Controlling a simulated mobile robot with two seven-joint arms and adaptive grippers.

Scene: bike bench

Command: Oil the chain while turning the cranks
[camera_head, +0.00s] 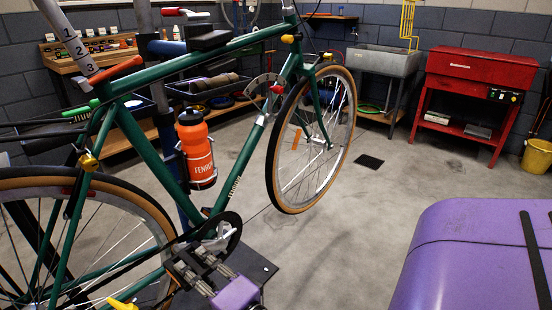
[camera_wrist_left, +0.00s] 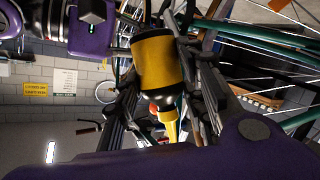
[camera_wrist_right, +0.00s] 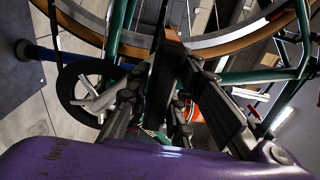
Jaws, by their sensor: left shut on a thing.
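The green bike frame (camera_head: 150,150) crosses the left half of the head view. Its crank and chainring (camera_head: 222,238) sit low in the middle, and they show in the right wrist view as a silver crank (camera_wrist_right: 95,102) on a dark ring. My right gripper (camera_head: 188,268) is beside the crank area; whether its fingers touch or hold anything is unclear. In the left wrist view my left gripper (camera_wrist_left: 168,88) is shut on a yellow oil bottle (camera_wrist_left: 158,62) with a dark band and yellow nozzle. The yellow nozzle tip (camera_head: 122,303) shows at the head view's bottom edge, near the rear wheel (camera_head: 75,185).
An orange bottle (camera_head: 197,150) is on the frame. The front wheel (camera_head: 315,140) stands to the right. A tool bench (camera_head: 70,62), sink (camera_head: 385,62), red cabinet (camera_head: 470,80) and yellow bucket (camera_head: 537,155) line the back. The floor between is mostly clear.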

